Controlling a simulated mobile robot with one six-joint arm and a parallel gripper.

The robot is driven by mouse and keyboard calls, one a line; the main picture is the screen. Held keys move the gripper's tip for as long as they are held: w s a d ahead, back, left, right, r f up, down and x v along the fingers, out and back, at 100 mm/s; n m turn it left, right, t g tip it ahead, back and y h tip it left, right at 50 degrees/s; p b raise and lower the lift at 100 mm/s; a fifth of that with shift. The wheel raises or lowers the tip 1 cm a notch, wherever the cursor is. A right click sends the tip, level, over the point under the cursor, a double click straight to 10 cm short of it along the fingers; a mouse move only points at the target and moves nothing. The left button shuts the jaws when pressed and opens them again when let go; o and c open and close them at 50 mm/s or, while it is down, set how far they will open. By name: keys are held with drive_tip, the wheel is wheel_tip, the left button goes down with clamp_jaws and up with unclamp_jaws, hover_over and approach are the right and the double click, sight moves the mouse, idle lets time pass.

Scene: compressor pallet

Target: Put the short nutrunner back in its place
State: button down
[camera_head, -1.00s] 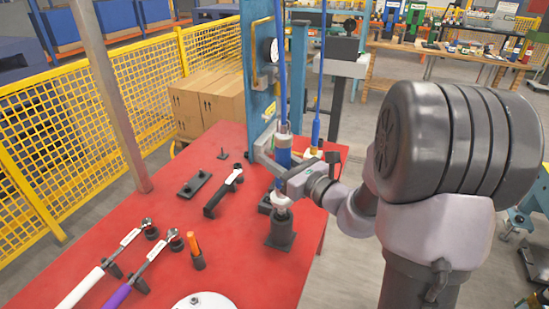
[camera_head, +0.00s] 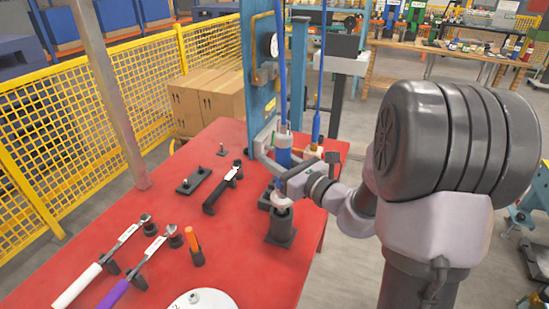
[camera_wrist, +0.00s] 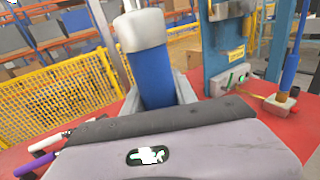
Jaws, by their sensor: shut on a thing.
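My gripper (camera_head: 272,160) is shut around the blue body of a nutrunner (camera_head: 283,157), which hangs upright on a blue hose. I take it to be the short nutrunner. In the wrist view its blue body with a white top (camera_wrist: 155,72) stands between the grey fingers. Its pale lower end is right over the dark holder (camera_head: 280,227) on the red table. I cannot tell whether it has entered the holder's mouth or is just above it.
A blue column (camera_head: 262,70) rises behind.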

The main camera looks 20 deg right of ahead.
drive_tip(key=shift+f+b, duration=1.25)
drive_tip(key=shift+f, duration=0.8)
idle(0.4)
drive_tip(key=c, duration=0.9)
unclamp_jaws()
drive_tip(key=shift+f, duration=0.1)
drive_tip(key=p+v, duration=0.7)
drive_tip(key=v, duration=1)
drive_tip(key=shift+s+p, duration=0.15)
drive_tip(key=shift+p, duration=0.2)
